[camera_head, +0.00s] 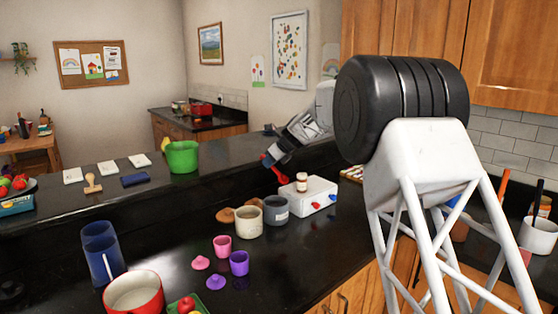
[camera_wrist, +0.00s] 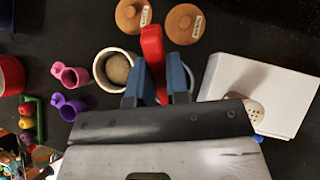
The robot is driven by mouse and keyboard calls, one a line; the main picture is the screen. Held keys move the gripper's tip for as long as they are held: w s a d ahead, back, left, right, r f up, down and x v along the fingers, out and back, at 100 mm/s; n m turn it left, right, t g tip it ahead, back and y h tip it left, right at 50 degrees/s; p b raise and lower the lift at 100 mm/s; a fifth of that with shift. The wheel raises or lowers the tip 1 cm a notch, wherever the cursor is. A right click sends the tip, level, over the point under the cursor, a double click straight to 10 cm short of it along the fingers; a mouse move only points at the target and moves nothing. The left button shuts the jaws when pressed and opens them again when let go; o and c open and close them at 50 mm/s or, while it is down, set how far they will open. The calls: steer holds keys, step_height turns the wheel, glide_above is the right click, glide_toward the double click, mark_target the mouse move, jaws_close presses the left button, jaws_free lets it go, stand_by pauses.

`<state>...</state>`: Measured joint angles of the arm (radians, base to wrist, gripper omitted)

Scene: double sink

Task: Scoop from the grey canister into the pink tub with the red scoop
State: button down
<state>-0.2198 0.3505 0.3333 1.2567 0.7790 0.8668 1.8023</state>
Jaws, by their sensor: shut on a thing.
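My gripper (camera_head: 275,158) is shut on the red scoop (camera_wrist: 152,45), held in the air above the counter; the scoop also shows in the head view (camera_head: 268,160). In the wrist view the blue fingers (camera_wrist: 157,90) close around its handle. The grey canister (camera_head: 276,211) stands open on the counter, below my gripper; in the wrist view it is mostly hidden behind the right finger. The pink tub (camera_head: 222,247) stands open in front of it to the left and shows in the wrist view (camera_wrist: 73,76).
A cream canister (camera_head: 249,222) with pale contents stands beside the grey one. A purple tub (camera_head: 239,264) is next to the pink one; pink (camera_head: 200,263) and purple (camera_head: 216,282) lids lie nearby. A white box (camera_head: 318,196) bearing a small jar is at right. Wooden lids (camera_wrist: 130,14) lie behind.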

steer(key=shift+w+a+f+n+g, duration=0.1)
steer(key=shift+a+f+n+g, duration=0.25)
steer(key=shift+a+f, duration=0.35)
steer(key=shift+w+a+f+n+g, duration=0.1)
steer(key=shift+a+f+n+g, duration=0.25)
steer(key=shift+a, duration=0.5)
steer(key=shift+a+f+n+g, duration=0.2)
steer(key=shift+a+f+n, duration=0.2)
steer(key=shift+a+f, duration=0.35)
steer(key=shift+a, duration=0.1)
steer(key=shift+f, duration=0.15)
steer(key=f, duration=0.3)
steer(key=d+f, duration=0.1)
steer(key=f, duration=0.3)
steer(key=d+f, duration=0.1)
steer(key=f, duration=0.2)
steer(key=shift+s+d+f, duration=0.15)
steer(key=shift+s+f, duration=0.1)
steer(key=shift+s, duration=0.05)
steer(key=shift+d+r, duration=0.1)
step_height(320, 180, up, 11)
steer(key=shift+a, duration=0.25)
stand_by(1.6)
